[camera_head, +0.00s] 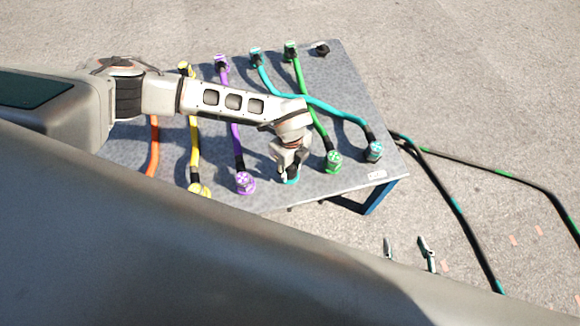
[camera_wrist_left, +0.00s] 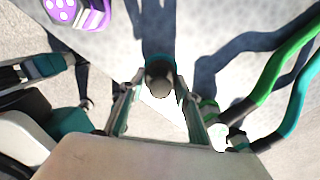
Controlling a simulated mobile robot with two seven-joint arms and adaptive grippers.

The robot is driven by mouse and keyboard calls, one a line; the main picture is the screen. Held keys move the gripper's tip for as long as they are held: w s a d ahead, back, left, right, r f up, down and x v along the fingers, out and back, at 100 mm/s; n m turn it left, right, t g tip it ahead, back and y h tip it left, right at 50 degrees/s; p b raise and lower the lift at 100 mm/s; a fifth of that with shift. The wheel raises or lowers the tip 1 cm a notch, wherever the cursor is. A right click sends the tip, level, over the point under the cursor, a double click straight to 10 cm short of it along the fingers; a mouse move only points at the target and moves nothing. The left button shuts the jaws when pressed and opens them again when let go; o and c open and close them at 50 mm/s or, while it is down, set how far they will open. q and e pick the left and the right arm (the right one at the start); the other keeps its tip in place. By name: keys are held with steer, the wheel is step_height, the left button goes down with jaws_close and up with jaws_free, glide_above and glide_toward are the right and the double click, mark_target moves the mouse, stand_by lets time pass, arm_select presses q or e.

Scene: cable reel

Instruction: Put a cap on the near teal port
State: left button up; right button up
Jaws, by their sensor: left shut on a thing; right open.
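My left gripper (camera_head: 291,170) points down at the table's near edge, between the purple and green connectors. It is shut on a dark round cap (camera_wrist_left: 160,82), seen between the fingers in the left wrist view. The near teal port is mostly hidden, and I cannot tell whether the cap is seated. My right gripper (camera_head: 407,249) is open and empty, off the table's near side.
A purple connector (camera_head: 245,183) is left of the left gripper. A green connector (camera_head: 333,161) and a teal cable's connector (camera_head: 374,151) are to the right. A small dark object (camera_head: 321,49) lies at the table's far corner. Dark cables (camera_head: 455,207) run over the ground.

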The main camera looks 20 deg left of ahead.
steer(key=shift+w+r, duration=0.1)
arm_select(q)
steer(key=shift+p, duration=0.35)
arm_select(e)
steer(key=shift+w+d+r, duration=0.15)
steer(key=shift+w+r, duration=0.4)
steer(key=shift+r, duration=0.15)
arm_select(q)
steer(key=shift+f, duration=0.1)
arm_select(e)
steer(key=shift+s+f, duration=0.1)
arm_select(q)
steer(key=shift+f, duration=0.2)
steer(key=o, duration=1.2)
arm_select(e)
steer(key=shift+s+f, duration=0.2)
steer(key=shift+s, duration=0.15)
steer(key=shift+w, duration=0.1)
